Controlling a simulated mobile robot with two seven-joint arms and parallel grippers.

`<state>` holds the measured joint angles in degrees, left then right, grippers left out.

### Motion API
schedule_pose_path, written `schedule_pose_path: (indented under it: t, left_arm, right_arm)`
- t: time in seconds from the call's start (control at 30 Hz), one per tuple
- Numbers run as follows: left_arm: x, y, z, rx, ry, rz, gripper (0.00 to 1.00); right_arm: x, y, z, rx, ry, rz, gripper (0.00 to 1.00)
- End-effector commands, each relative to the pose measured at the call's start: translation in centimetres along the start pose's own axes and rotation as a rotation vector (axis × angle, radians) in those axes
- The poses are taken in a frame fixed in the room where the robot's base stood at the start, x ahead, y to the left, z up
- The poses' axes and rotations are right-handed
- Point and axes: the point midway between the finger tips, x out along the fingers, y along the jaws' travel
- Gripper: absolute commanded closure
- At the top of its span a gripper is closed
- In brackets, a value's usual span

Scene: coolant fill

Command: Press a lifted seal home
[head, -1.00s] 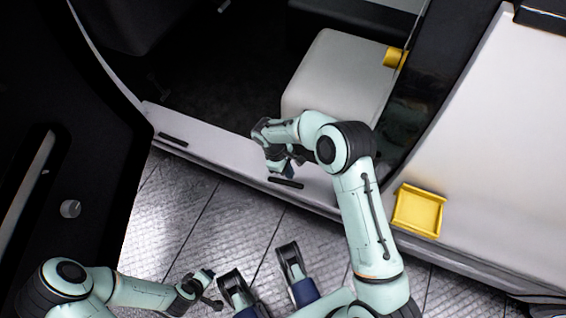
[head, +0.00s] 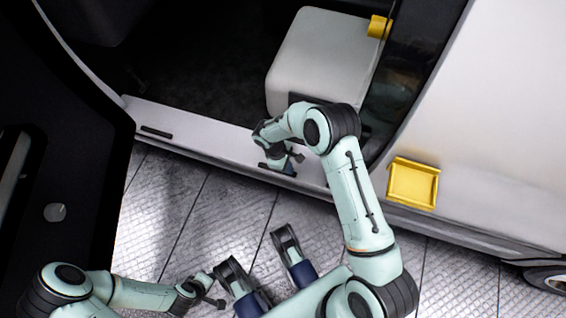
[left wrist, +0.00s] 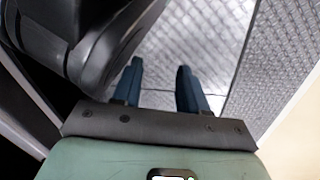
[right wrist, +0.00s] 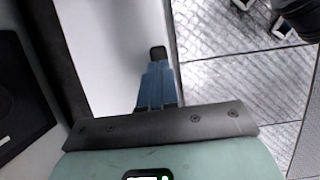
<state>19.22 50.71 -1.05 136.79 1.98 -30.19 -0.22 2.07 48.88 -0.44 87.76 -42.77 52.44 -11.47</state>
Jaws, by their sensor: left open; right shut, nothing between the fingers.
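Two short dark strips lie on the pale door sill (head: 215,143). I take them for the seals. The left strip (head: 156,132) lies flat and clear. The right strip (head: 266,166) is partly covered by my right gripper (head: 281,166), which is shut and empty with its fingers pointing down at it. In the right wrist view the shut blue fingers (right wrist: 157,85) reach over the pale sill, with a small dark piece (right wrist: 157,53) at their tips. Contact and whether a seal stands raised cannot be told. My left gripper (left wrist: 160,85) is open and empty over the floor.
A pale box-shaped block (head: 320,60) with a yellow piece (head: 379,27) stands inside the opening behind the sill. A yellow tray (head: 413,183) sits on the pale body panel at right. A dark door (head: 60,200) fills the left. Patterned floor (head: 180,205) lies in front.

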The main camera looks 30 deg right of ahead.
Motion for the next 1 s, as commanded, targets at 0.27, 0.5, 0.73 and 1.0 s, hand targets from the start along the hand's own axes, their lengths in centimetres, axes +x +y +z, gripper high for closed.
schedule_pose_path:
  t: [0.27,0.5,0.73,1.0]
  left_arm:
    - [0.8,-0.9,1.1,-0.012,-0.039,-0.017,0.57]
    - [0.8,-0.9,1.1,-0.011,-0.038,-0.017,0.57]
    - [0.3,-0.8,1.1,-0.01,-0.037,-0.016,0.57]
    - [-0.2,-0.7,1.1,-0.01,-0.035,-0.015,0.57]
  right_arm:
    - [2.1,0.0,0.1,-0.001,0.002,0.0,1.0]
    - [2.2,-0.1,0.1,-0.001,0.001,-0.002,1.0]
    - [1.5,-0.1,0.4,-0.001,0.0,-0.002,1.0]
    - [0.5,-0.1,0.6,-0.001,0.001,-0.001,1.0]
